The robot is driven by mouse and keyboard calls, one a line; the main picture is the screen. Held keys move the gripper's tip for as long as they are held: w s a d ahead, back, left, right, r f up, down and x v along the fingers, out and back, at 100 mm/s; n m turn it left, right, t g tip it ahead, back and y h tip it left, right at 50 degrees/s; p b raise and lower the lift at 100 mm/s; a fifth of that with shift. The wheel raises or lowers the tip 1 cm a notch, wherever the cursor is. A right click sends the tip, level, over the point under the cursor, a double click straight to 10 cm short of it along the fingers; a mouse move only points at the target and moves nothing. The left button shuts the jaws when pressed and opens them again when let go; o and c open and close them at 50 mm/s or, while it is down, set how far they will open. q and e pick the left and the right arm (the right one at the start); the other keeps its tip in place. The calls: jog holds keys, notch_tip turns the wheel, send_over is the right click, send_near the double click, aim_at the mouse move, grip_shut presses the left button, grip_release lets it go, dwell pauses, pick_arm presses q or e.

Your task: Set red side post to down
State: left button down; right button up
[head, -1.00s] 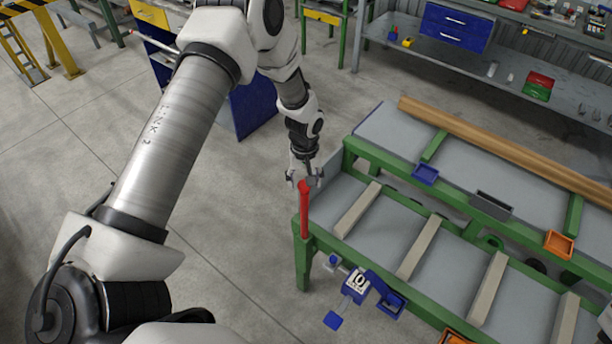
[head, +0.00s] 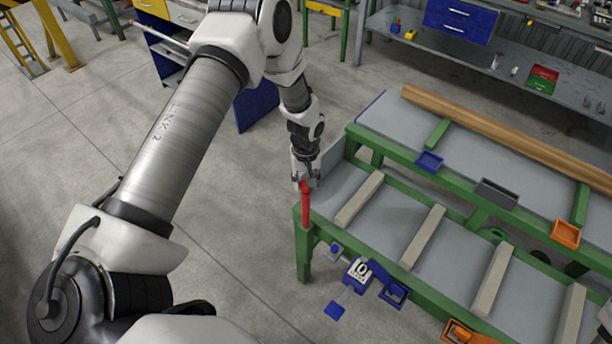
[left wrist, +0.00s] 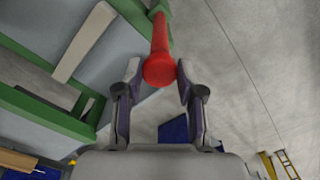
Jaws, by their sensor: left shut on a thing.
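The red side post (head: 306,208) stands upright at the near left corner of the green-framed runout table (head: 303,240). My left gripper (head: 306,182) is at the post's top end. In the left wrist view the post (left wrist: 160,45) runs from the top edge to a rounded red end (left wrist: 159,71) between the two fingers of the left gripper (left wrist: 158,80). The left gripper is shut on the post, though a gap seems to show beside the right finger. The post's foot is partly against the green frame. My right gripper is not in view.
Pale crossbars (head: 422,237) lie across the table. A blue bin (head: 429,162), a grey bin (head: 496,194) and an orange bin (head: 566,234) sit along its middle rail. Open floor lies left of the table.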

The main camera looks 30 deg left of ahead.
aim_at(306, 209)
pick_arm(q)
jog(key=f+b, duration=0.3)
jog(key=f, duration=0.3)
jog(key=f+b, duration=0.4)
jog(key=f, duration=0.3)
jog(key=shift+w+f, duration=0.2)
jog(key=shift+f, duration=0.25)
jog(key=shift+s, duration=0.15)
